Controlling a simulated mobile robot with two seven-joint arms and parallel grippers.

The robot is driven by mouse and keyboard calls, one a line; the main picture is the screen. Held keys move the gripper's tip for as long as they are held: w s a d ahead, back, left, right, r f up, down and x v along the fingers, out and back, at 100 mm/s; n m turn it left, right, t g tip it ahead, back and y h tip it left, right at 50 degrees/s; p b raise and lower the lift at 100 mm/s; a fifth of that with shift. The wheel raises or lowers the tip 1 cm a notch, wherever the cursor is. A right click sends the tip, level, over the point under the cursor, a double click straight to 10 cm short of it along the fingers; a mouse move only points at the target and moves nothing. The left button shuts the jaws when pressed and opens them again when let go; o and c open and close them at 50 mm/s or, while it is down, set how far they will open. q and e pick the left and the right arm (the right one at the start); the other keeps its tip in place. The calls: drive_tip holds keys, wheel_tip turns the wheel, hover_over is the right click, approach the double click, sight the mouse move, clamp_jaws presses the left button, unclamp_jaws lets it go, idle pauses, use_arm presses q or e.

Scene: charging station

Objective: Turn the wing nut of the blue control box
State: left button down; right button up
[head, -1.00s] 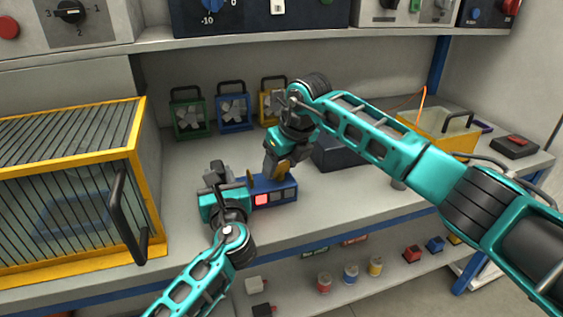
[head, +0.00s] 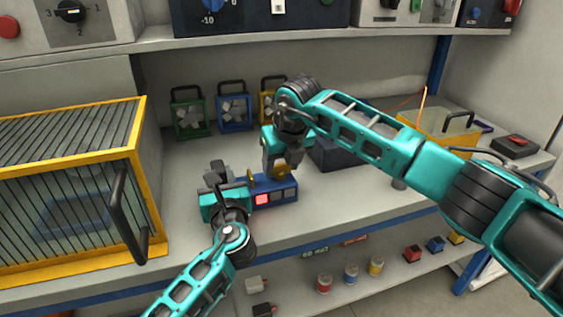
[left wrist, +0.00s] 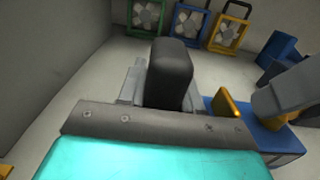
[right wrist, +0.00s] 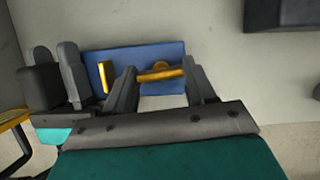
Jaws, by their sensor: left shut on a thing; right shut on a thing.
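The blue control box (head: 288,193) lies on the workbench, with a red lit square on its front; its top also shows in the right wrist view (right wrist: 146,53). A gold wing nut (right wrist: 160,73) on it spans between the fingers of my right gripper (right wrist: 163,88), which is shut on it from above. A second gold tab (right wrist: 107,77) stands nearer the box's left end and shows in the left wrist view (left wrist: 227,104). My left gripper (head: 216,180) is shut at the left end of the box; its fingers hide what they grip there.
Three small fans, green (head: 190,114), blue (head: 234,112) and yellow (head: 268,105), stand behind. A yellow-framed cage (head: 150,190) is at left. A dark box (head: 338,153) sits close right of my right gripper. Bare bench lies in front of the box.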

drive_tip(key=o, duration=1.1)
drive_tip(key=shift+c, duration=0.2)
drive_tip(key=shift+r, duration=0.1)
drive_tip(key=v, duration=1.2)
use_arm(q)
drive_tip(key=c, duration=0.7)
unclamp_jaws()
